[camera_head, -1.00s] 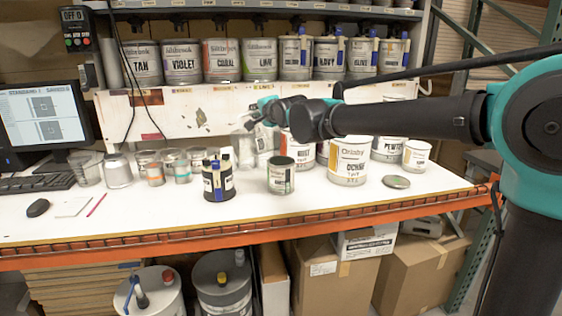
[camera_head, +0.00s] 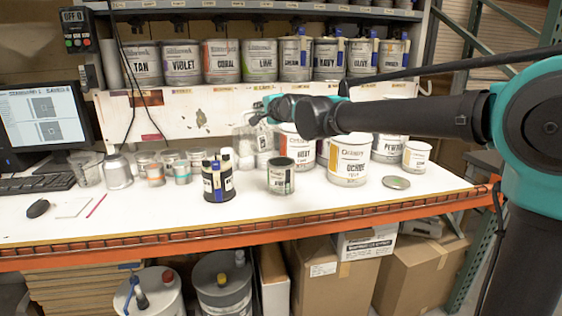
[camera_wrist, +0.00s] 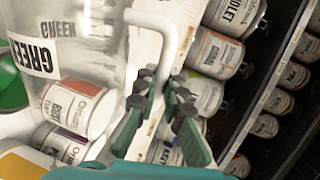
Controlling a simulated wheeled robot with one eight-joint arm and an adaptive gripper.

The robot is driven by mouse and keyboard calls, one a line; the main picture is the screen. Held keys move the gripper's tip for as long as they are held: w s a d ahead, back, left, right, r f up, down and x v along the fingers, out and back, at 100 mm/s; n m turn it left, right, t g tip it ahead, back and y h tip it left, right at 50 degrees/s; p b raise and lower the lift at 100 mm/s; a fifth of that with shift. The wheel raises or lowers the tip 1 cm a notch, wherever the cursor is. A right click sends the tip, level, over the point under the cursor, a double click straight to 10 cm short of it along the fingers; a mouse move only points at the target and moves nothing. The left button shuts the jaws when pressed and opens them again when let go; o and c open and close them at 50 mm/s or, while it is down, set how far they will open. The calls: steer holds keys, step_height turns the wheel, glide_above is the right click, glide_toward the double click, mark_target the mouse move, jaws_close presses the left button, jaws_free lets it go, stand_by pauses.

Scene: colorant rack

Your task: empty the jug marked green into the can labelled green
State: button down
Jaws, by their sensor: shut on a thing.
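A clear jug (camera_wrist: 100,45) fills the upper left of the wrist view. "GREEN" lettering shows at its left. My gripper (camera_wrist: 160,88) is shut on the jug's white handle. In the head view my gripper (camera_head: 260,116) is at the back of the bench, and the see-through jug (camera_head: 246,140) is faint below and left of it. I cannot tell its contents or exact tilt. A small can with a dark green band (camera_head: 281,178) stands on the bench, in front of and right of the jug; its lettering is too small to read. A green surface (camera_wrist: 12,88) shows at the wrist view's left edge.
The ochre can (camera_head: 348,160) and other large cans stand right of and behind the small can. A dark caddy (camera_head: 218,182) holding upright items stands to its left. A flat round lid (camera_head: 396,182) lies at right. The front of the bench is mostly clear.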

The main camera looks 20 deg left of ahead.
mark_target(238, 128)
steer(key=shift+s+a+f+n, duration=0.3)
steer(key=shift+s+a, duration=0.1)
steer(key=shift+s, duration=0.1)
steer(key=shift+s+a+f+n, duration=0.25)
steer(key=shift+s+a+n, duration=0.05)
steer(key=shift+s+a, duration=0.15)
